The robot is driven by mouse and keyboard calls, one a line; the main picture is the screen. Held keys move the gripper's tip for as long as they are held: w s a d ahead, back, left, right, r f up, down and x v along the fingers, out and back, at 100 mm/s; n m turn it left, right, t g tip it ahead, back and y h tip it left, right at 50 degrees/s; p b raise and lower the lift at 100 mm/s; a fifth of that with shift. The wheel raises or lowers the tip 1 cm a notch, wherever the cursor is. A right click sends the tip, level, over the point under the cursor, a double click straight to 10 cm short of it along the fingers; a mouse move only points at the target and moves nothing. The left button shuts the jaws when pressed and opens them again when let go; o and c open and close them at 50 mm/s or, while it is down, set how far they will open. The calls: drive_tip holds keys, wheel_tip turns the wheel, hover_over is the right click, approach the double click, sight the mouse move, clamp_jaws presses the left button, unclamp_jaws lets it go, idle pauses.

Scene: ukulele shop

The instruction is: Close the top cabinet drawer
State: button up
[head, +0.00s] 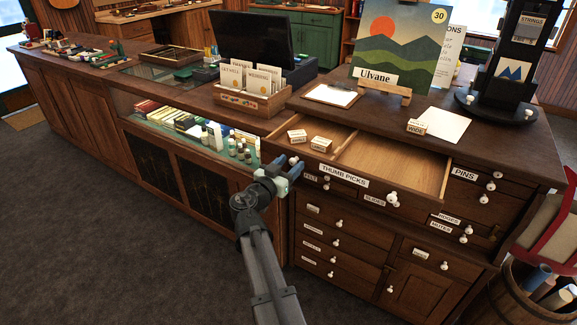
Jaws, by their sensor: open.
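The top cabinet drawer (391,165) is pulled out from the dark wooden cabinet. Its front carries a "THUMB PICKS" label (343,176) and white round knobs (393,198). A few small white-labelled boxes (297,136) lie in its left part, and its right part is bare wood. My gripper (292,172) is open, at the left end of the drawer front, close to the left knob. I cannot tell whether it touches the drawer. The gripper hides part of the front's left end.
Smaller labelled drawers (335,243) below look shut. The cabinet top holds a clipboard (332,95), a landscape picture (401,47) and a dark display stand (514,60). A glass-fronted counter (190,130) stands left. A barrel (520,300) and red chair are at right. Grey floor is clear in front.

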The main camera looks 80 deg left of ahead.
clamp_jaws()
idle(0.4)
